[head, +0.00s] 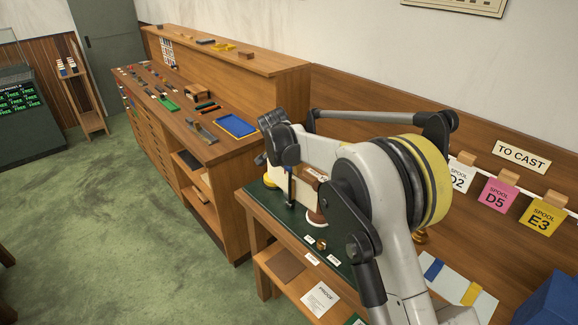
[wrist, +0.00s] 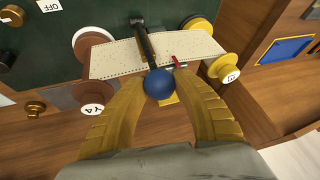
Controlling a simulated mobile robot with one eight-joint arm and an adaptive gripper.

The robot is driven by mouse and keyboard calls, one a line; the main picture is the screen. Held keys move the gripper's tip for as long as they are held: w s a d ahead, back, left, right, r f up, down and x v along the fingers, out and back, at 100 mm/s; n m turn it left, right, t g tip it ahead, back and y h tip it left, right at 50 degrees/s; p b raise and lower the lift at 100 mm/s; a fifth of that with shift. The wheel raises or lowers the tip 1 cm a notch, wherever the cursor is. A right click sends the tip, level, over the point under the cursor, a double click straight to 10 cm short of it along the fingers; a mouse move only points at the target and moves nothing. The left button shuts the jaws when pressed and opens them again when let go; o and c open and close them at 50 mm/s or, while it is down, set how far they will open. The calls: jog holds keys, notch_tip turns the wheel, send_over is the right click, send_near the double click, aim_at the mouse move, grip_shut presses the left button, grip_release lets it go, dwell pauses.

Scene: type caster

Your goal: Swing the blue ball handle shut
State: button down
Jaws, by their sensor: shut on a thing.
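The blue ball handle (wrist: 159,84) sits between the two tan fingers of my gripper (wrist: 162,76) in the wrist view, and the gripper is shut on it. A dark lever arm (wrist: 144,40) runs from the ball up over a cream perforated paper strip (wrist: 112,60). The strip stretches between a brown spool (wrist: 92,41) and a yellow spool (wrist: 200,30). In the head view, my arm hides the ball and most of the machine. A dark upright bar (head: 290,190) shows below my wrist, and I cannot tell whether it is the lever or a finger.
A white-rimmed spool marked Y4 (wrist: 93,110) and a brass knob (wrist: 35,108) lie left of my fingers. An OFF label (wrist: 49,5) is at top left.

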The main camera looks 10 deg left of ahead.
jog(key=shift+w+d, duration=0.1)
jog(key=c, duration=1)
grip_release()
jog(key=shift+o, duration=0.3)
jog(key=shift+w, duration=0.1)
jog(key=v, duration=1.2)
